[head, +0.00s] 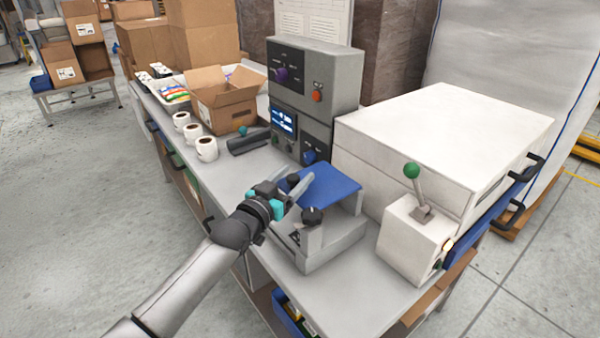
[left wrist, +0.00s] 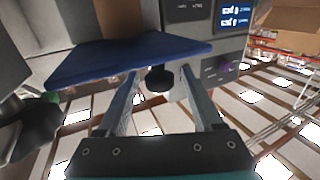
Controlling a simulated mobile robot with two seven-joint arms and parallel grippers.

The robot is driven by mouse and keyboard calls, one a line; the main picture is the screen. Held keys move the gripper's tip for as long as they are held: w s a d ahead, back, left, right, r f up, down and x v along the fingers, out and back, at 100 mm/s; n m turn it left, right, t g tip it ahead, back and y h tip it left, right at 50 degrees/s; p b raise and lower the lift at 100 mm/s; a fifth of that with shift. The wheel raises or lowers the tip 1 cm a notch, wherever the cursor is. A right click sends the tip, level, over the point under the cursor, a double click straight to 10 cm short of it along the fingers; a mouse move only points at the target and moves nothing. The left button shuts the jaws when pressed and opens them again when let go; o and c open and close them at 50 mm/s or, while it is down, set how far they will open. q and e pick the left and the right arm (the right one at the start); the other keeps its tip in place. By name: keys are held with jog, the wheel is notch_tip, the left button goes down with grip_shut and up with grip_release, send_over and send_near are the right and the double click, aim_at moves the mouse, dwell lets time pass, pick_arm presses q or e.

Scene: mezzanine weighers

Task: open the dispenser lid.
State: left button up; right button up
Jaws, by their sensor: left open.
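A grey dispenser-like unit (head: 330,246) stands near the front edge of the bench, with a flat blue panel (head: 328,186) above it that looks like its lid. A black knob (head: 312,216) shows at the unit's near side. My left gripper (head: 300,182) is open at the panel's near left edge. In the left wrist view the blue panel (left wrist: 130,58) spans above the fingers, and the black knob (left wrist: 158,80) shows between the two fingertips, with gaps on both sides. I cannot tell whether a finger touches the panel. My right gripper is not in view.
A grey control box (head: 315,75) with a screen stands behind the unit. A large white box (head: 440,130) and a green-knobbed lever box (head: 415,235) stand to the right.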

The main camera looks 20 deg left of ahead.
aim_at(318, 179)
pick_arm(q)
jog(key=shift+x, duration=1.5)
grip_shut()
dwell(0.4)
